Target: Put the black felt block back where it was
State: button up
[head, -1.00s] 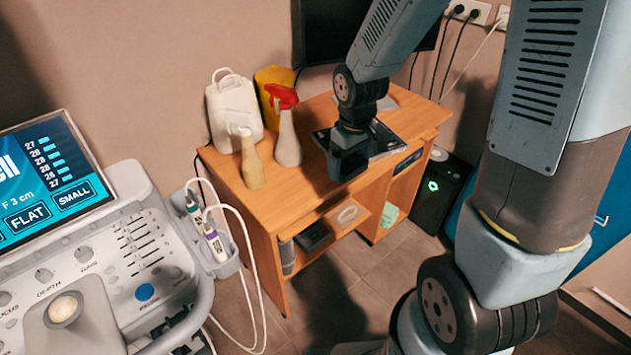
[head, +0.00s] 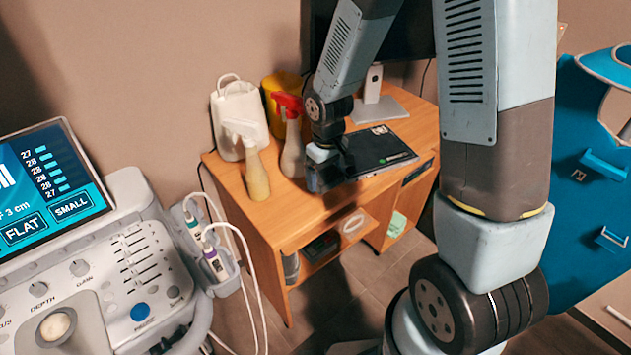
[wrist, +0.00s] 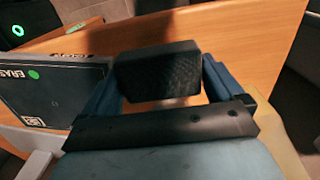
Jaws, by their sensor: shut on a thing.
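The black felt block (wrist: 157,73) is dark and textured, held between the two blue fingers of my gripper (wrist: 162,80) in the wrist view. In the head view my gripper (head: 322,176) is at the front left part of the wooden desk (head: 270,198), right of the spray bottles. The block is hard to make out there against the dark gripper. From these views I cannot tell whether the block touches the desktop.
Spray bottles (head: 291,145) (head: 254,168) and a white canister (head: 238,117) stand at left. A monitor stand (head: 373,95) is behind. Bare desktop shows near the front left.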

aim_at(321, 177)
jog(key=shift+w+a+f, duration=0.35)
jog(key=shift+w+f, duration=0.05)
jog(key=shift+f, duration=0.2)
jog(key=shift+w+a+f, duration=0.3)
jog(key=shift+w+f, duration=0.05)
jog(key=shift+f, duration=1.65)
jog(key=o, duration=0.6)
jog(key=shift+a, duration=0.1)
jog(key=shift+c, duration=0.2)
jog(key=shift+r, duration=0.15)
